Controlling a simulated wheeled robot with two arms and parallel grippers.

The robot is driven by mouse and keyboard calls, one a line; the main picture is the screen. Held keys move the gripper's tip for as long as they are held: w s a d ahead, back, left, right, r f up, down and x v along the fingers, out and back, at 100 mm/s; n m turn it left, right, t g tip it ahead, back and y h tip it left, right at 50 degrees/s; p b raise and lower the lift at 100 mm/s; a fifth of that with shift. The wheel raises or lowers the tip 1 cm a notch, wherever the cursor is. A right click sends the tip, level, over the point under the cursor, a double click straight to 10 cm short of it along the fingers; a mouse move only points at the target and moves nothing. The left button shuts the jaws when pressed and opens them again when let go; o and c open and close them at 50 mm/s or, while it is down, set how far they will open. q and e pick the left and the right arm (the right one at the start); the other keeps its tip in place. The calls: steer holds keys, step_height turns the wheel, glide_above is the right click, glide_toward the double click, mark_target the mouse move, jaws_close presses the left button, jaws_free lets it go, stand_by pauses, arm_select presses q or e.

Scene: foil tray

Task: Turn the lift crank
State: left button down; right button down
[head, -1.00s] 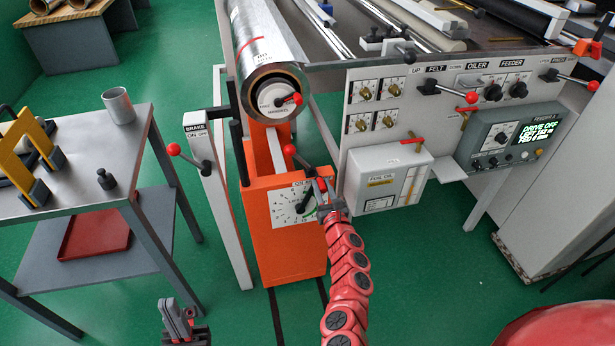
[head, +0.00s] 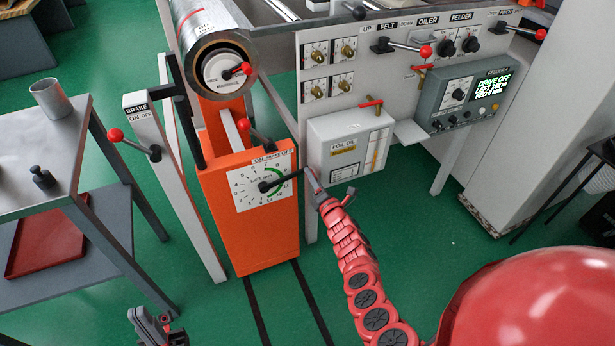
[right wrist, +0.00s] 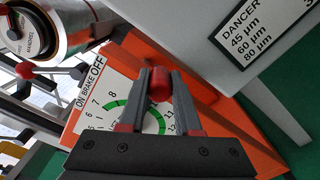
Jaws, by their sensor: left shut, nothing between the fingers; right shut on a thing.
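The lift crank (head: 284,181) is a black arm on the white lift dial of the orange lift column (head: 258,238). In the head view it points right and slightly up from the dial's centre. Its red knob (right wrist: 159,85) shows between the fingers in the right wrist view. My right gripper (head: 314,184) is shut on this knob, at the dial's right edge. In the head view the gripper hides the knob. My left gripper (head: 146,322) is shut and empty, low at the bottom edge, far from the crank.
A metal roll (head: 205,35) sits above the column. The brake lever (head: 135,142) with a red knob stands left of it. A grey oil box (head: 345,145) and a control panel (head: 470,103) lie to the right. A side table (head: 75,165) with a cup (head: 50,99) stands left.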

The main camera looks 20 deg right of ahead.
step_height(320, 180, down, 10)
steer(key=a+m+b, duration=0.1)
steer(key=m+b, duration=0.6)
steer(key=b, duration=0.1)
steer(key=shift+a+f+m, duration=0.25)
steer(key=shift+m, duration=0.15)
steer(key=c, duration=0.6)
jaws_free()
steer(key=shift+r, duration=0.1)
steer(key=shift+s+r, duration=0.1)
